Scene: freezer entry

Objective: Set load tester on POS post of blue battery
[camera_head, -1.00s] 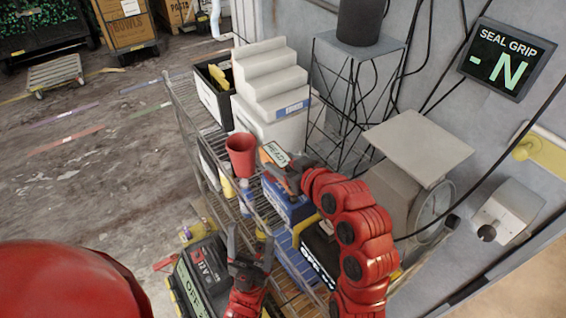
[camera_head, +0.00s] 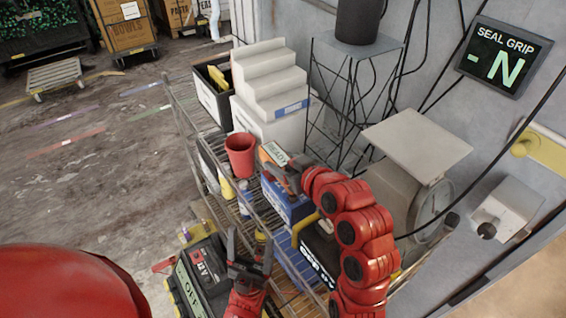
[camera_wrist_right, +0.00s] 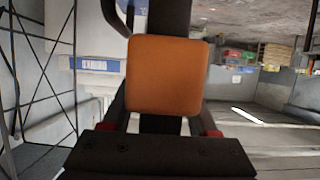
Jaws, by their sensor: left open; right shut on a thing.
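The load tester (camera_head: 273,153) is an orange box with a pale READY display. My right gripper (camera_head: 284,178) is shut on it and holds it over the blue battery (camera_head: 290,207) on the wire rack. In the right wrist view the orange back of the load tester (camera_wrist_right: 168,75) fills the space between the fingers and hides what lies behind it. The POS post cannot be made out, and I cannot tell whether the tester touches the battery. My left gripper (camera_head: 250,253) is open and empty, lower down by the rack's near side.
A red cup (camera_head: 240,154) stands left of the tester. A black battery with yellow trim (camera_head: 318,255) sits just nearer than the blue one. A white stepped block (camera_head: 266,80), a scale (camera_head: 418,150) and a dark charger-like unit (camera_head: 202,275) are around the rack.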

